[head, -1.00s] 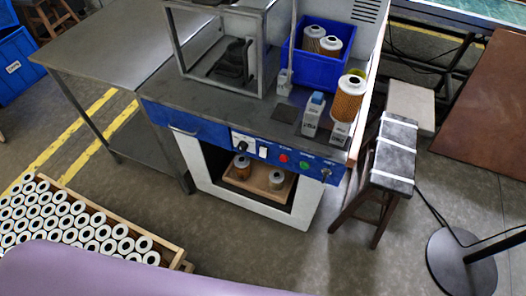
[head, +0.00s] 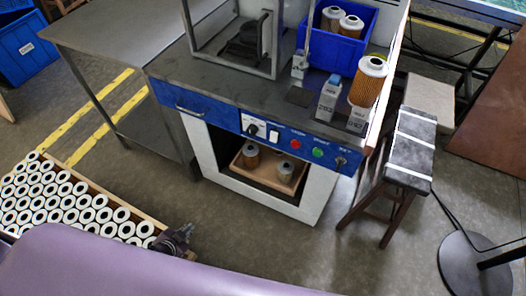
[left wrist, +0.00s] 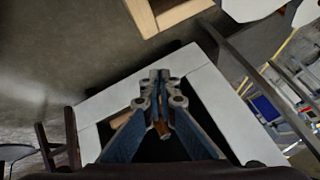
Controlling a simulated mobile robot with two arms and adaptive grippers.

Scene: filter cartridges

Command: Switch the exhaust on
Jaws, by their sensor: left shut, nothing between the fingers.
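The workstation's blue control panel (head: 216,117) runs along the front of the bench. It carries a black rotary knob (head: 252,129) on a white plate, a white rocker switch (head: 274,134), a red button (head: 295,144), a green button (head: 318,153) and a dark knob or key switch (head: 340,161). Their labels are too small to read, so I cannot tell which one is the exhaust. My left gripper (head: 184,232) is low at the left, apart from the panel and below it. In the left wrist view the left gripper (left wrist: 160,77) is shut and empty. My right gripper is not in view.
A crate of white-ended cartridges (head: 145,226) is beside my left gripper. Below the panel, a white-framed opening (head: 211,151) holds a wooden tray with two cartridges. A blue bin (head: 336,50) stands on the bench. A stool (head: 409,150) stands to the right.

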